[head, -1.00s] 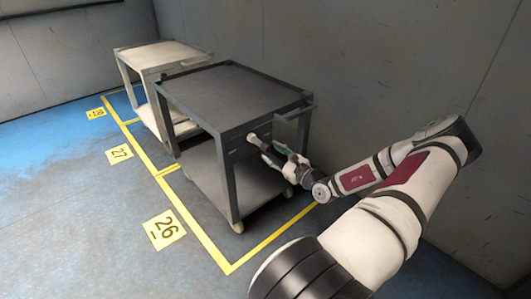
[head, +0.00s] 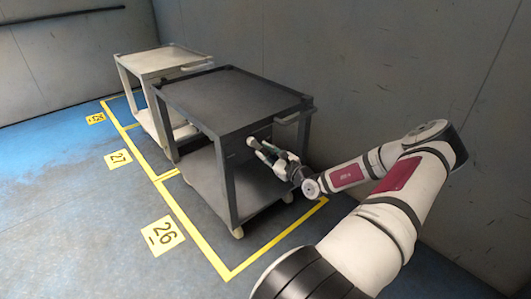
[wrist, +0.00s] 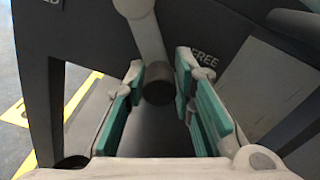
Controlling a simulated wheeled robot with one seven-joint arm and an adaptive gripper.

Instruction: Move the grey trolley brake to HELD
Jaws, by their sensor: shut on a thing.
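The grey trolley (head: 232,98) is the dark, nearer one. Its brake lever (wrist: 147,38) shows in the wrist view as a pale arm hanging down to a dark round knob (wrist: 158,82). The knob stands just left of the word FREE (wrist: 201,66). A partly cut-off label ending in D (wrist: 48,3) is at the top left. My gripper (wrist: 161,74) has its green-padded fingers on both sides of the knob, shut on it. In the head view my gripper (head: 264,153) is at the trolley's right-hand end, below the tabletop, and hides much of the lever.
A pale trolley (head: 158,60) stands behind the grey one. Yellow floor lines and number plates, such as 26 (head: 163,232), mark the bays. The grey wall (head: 400,80) is close behind the trolleys. Blue floor at the left is free.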

